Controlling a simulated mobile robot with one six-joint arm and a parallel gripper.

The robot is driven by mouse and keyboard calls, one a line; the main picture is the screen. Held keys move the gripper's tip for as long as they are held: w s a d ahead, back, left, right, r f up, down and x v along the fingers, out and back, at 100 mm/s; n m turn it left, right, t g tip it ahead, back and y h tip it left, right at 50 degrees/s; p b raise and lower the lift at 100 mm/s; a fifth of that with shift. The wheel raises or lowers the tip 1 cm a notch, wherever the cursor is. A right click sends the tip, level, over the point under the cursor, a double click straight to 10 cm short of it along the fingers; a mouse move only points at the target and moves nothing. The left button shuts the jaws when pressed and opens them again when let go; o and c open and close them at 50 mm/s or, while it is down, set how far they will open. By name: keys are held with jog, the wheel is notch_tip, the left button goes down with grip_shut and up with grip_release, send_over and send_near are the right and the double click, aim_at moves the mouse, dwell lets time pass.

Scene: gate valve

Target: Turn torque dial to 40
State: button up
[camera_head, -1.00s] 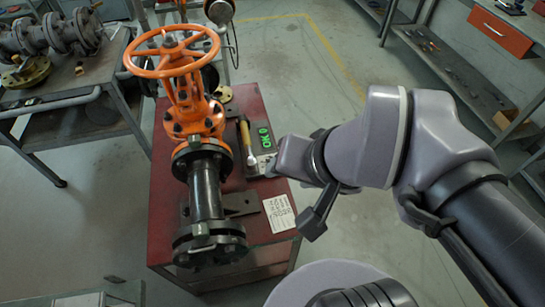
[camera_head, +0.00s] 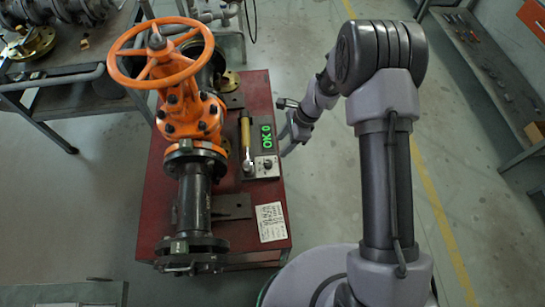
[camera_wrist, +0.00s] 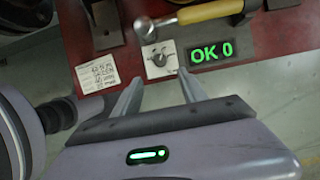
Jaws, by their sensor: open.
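The torque dial (camera_wrist: 160,57) is a small grey knob on a white plate; in the head view the dial (camera_head: 267,163) sits at the near end of a dark panel. The green display (camera_wrist: 216,52) beside it reads "OK 0". A wrench with a yellow handle (camera_wrist: 212,11) lies along the panel, its metal head close to the dial. My gripper (camera_wrist: 159,84) is open and empty, its two fingers pointing at the dial plate and standing apart from it. In the head view my gripper (camera_head: 284,126) is at the right edge of the red table.
The red table (camera_head: 157,215) carries a gate valve with an orange handwheel (camera_head: 158,40) left of the panel. A white printed card (camera_head: 270,222) lies nearer. A workbench (camera_head: 80,75) stands at left, shelving at right.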

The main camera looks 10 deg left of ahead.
aim_at(269, 162)
jog(key=b+x, duration=0.3)
jog(key=x, duration=0.9)
jog(key=shift+f, duration=0.25)
grip_shut()
